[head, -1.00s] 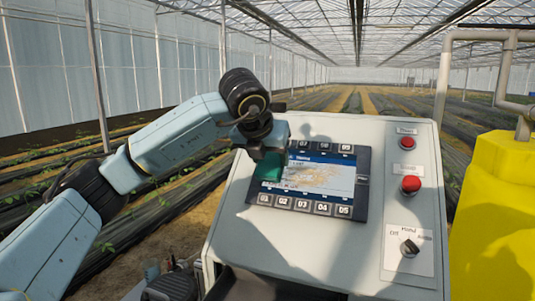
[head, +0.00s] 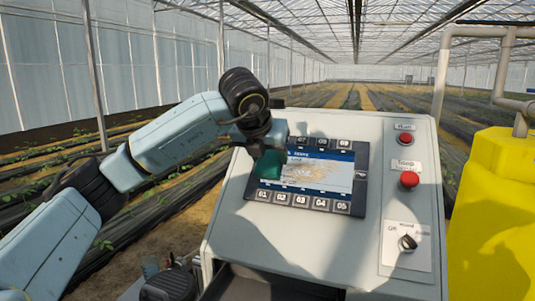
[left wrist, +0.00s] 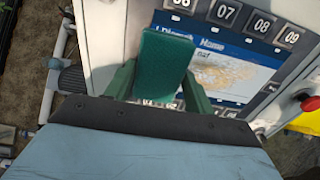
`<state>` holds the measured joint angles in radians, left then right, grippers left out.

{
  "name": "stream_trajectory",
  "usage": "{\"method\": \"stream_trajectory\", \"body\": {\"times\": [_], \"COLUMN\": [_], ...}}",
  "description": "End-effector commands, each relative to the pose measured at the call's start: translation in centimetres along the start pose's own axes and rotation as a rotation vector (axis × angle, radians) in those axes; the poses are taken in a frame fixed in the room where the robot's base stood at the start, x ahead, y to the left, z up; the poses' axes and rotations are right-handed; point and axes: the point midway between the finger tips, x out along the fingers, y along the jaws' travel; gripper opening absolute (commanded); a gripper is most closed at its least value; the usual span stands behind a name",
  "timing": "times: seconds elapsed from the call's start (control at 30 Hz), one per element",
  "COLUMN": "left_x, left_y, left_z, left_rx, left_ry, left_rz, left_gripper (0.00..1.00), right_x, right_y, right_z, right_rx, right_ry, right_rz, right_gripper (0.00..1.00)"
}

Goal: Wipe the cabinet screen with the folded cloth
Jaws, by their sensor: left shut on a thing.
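The cabinet screen (head: 318,172) is lit, with a blue header, a pale picture and a brown smear-like patch, set in a dark bezel with numbered keys. My left gripper (head: 268,155) is over the screen's left edge, shut on the folded green cloth (head: 270,165). In the left wrist view the cloth (left wrist: 163,62) stands between the green fingers (left wrist: 160,88) in front of the screen (left wrist: 222,65). It covers the screen's left part; whether it touches the glass I cannot tell. My right gripper is not in view.
The sloped cabinet panel (head: 290,240) carries two red buttons (head: 409,180) and a black selector knob (head: 408,243) on the right. A yellow tank (head: 495,220) and grey pipe (head: 443,75) stand at the right. An open drawer-like recess (head: 260,285) lies below.

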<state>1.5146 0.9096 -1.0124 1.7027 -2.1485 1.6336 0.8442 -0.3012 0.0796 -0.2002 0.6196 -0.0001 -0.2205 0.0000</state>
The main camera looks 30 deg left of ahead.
Motion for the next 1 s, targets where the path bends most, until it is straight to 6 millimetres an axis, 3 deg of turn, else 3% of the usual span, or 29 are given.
{"method": "stream_trajectory", "body": {"times": [0.67,1.0], "left_x": [1.1,1.1], "left_y": [-0.1,-2.6], "left_z": [0.0,0.0], "left_rx": [0.0,0.002], "left_ry": [0.0,0.0], "left_rz": [0.001,-0.001], "left_gripper": [0.36,0.36], "right_x": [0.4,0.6], "right_y": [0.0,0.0], "right_z": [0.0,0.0], "right_rx": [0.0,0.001], "right_ry": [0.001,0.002], "right_rz": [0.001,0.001], "right_gripper": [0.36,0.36]}}
